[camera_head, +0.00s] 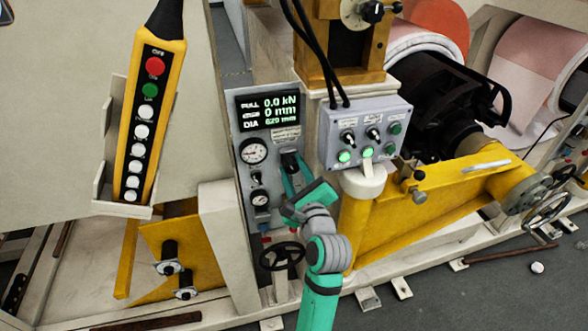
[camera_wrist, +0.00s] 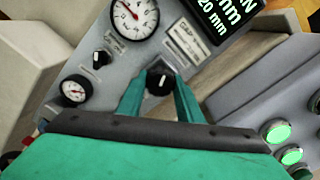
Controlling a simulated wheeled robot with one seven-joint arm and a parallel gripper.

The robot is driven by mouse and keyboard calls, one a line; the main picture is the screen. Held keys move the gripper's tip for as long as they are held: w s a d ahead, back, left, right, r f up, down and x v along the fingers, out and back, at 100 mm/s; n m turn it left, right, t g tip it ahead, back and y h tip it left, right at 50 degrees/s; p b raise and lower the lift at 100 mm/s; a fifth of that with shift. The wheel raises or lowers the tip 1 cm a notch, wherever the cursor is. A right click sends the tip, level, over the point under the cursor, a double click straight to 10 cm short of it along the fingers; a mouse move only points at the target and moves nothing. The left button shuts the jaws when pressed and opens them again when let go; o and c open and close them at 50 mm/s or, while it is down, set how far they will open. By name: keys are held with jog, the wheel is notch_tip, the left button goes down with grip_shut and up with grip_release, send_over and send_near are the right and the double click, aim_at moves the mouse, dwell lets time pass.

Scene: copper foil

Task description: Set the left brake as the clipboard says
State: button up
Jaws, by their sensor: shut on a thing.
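A grey panel (camera_head: 243,121) with a display and gauges stands left of centre in the head view. My gripper (camera_head: 290,174) reaches up to it from below. In the wrist view my gripper (camera_wrist: 160,95) is shut on a black rotary knob (camera_wrist: 160,78), one green finger on each side. The knob has a small white mark. A label (camera_wrist: 190,42) beside it is only partly readable. The display (camera_head: 268,108) reads 0.0 kN, 0 mm and 620 mm. I see no clipboard, and no readable label names the left brake.
Two gauges (camera_head: 253,151) (camera_head: 260,198) and a small black knob (camera_head: 256,178) are left of my gripper. A grey switch box (camera_head: 366,133) with lit green buttons is close on the right. A yellow pendant (camera_head: 150,110) hangs at left. A black handwheel (camera_head: 282,256) is below.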

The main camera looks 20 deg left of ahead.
jog(key=m, duration=0.6)
jog(key=shift+f, duration=0.15)
jog(key=shift+m, duration=0.3)
jog(key=o, duration=1)
jog(key=shift+o, duration=0.2)
jog(key=v, duration=1.1)
